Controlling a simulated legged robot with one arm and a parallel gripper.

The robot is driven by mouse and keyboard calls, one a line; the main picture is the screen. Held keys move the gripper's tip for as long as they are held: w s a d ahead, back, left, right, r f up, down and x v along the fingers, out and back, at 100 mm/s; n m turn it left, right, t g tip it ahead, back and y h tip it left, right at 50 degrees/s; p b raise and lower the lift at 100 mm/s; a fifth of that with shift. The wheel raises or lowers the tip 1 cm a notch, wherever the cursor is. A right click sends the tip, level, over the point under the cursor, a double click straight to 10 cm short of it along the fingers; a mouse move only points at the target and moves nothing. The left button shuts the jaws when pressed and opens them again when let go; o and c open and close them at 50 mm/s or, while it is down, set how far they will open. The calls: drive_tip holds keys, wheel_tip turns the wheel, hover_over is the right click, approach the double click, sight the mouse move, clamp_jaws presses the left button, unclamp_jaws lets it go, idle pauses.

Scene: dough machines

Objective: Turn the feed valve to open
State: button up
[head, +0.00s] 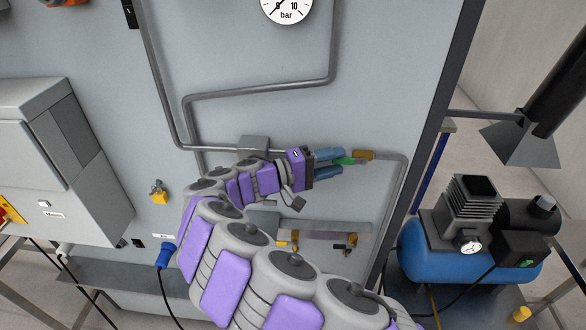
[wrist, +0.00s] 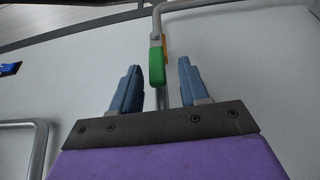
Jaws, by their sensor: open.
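The feed valve's green handle (wrist: 157,66) shows in the wrist view, in line with the grey pipe and just beyond the gap between my fingertips. In the head view the green handle (head: 345,161) lies between my blue fingers, partly hidden by them, beside the brass valve body (head: 365,156). My gripper (head: 334,162) is open, with one finger on each side of the handle. In the wrist view, my gripper (wrist: 158,83) has clear space between each finger and the handle, so no contact shows.
Grey pipes (head: 262,87) run along the wall panel around the valve. A pressure gauge (head: 287,8) is above. A shelf-like bracket with brass fittings (head: 350,240) sits below the valve. A blue compressor (head: 470,250) stands at the right, and a grey cabinet (head: 60,170) is at the left.

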drive_tip(key=p+v, duration=0.5)
drive_tip(key=v, duration=1.1)
drive_tip(key=shift+a, duration=0.25)
idle(0.6)
